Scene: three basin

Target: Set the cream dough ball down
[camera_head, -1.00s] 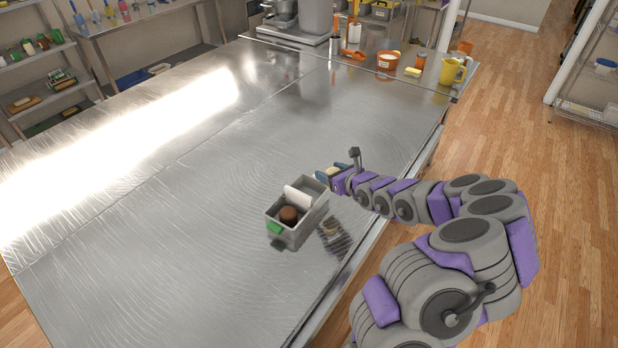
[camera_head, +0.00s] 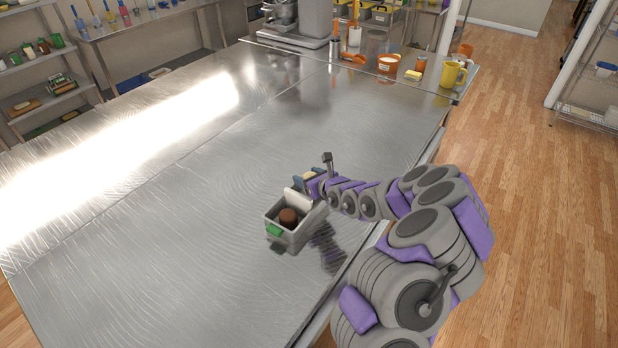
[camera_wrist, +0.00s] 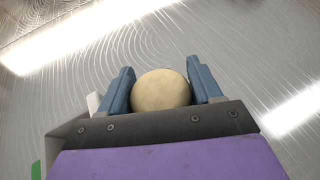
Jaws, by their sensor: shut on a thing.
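The cream dough ball (camera_wrist: 161,91) sits between the two blue fingers of my gripper (camera_wrist: 163,85) in the wrist view, and the fingers are shut on it. In the head view my gripper (camera_head: 308,177) is above the far end of a grey bin and hides part of it. The ball (camera_head: 309,175) is only a small pale patch there. The grey bin (camera_head: 296,237) stands on the steel table. It has a white divider, a dark brown ball (camera_head: 288,217) in the near compartment and a green tag (camera_head: 274,230) on its near end. I cannot see into the far compartment.
The steel table (camera_head: 150,255) is clear to the left of the bin. Its right edge runs close beside my arm. At the far end stand a mixer (camera_head: 290,20), an orange-and-white tub (camera_head: 389,63) and a yellow jug (camera_head: 452,74).

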